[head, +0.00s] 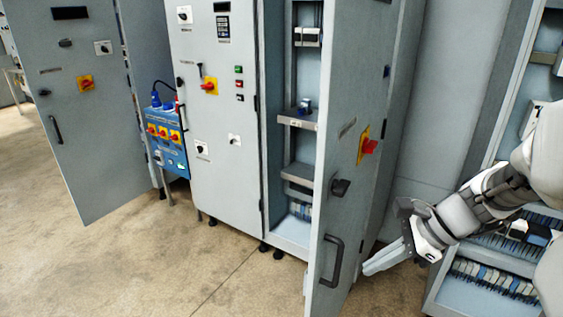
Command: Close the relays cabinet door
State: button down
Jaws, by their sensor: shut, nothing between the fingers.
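The middle cabinet stands partly open, and its grey door (345,175) is swung out toward me. I take it as the relays cabinet door, though no label is readable. It carries a black handle (332,260) and a red and yellow rotary switch (367,146). Inside the cabinet (292,230) are shelves with small devices and a row of modules at the bottom. My gripper (372,265) is shut and empty, with its pale fingers pointing left at the lower right side of the door. I cannot tell if they touch it.
A closed panel (215,120) with switches adjoins the opening on the left. Another open door (85,120) and a blue socket box (168,138) are farther left. An open cabinet (485,275) with rows of modules stands behind my arm. The floor (170,255) at front left is clear.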

jog(key=w+d+f+m+t+b, duration=0.1)
jog(key=w+d+f+m+t, duration=0.1)
jog(key=w+d+m, duration=0.15)
jog(key=b, duration=0.4)
send_near(315, 264)
jog(key=shift+m+y, duration=0.4)
jog(key=shift+m, duration=0.05)
jog(key=shift+d+f+x, duration=0.1)
jog(key=shift+d+x, duration=0.05)
jog(key=shift+x, duration=1.3)
jog(key=shift+d+f+x, duration=0.15)
jog(key=shift+d+x, duration=0.05)
jog(key=shift+x, duration=1.25)
jog(key=shift+p, duration=0.3)
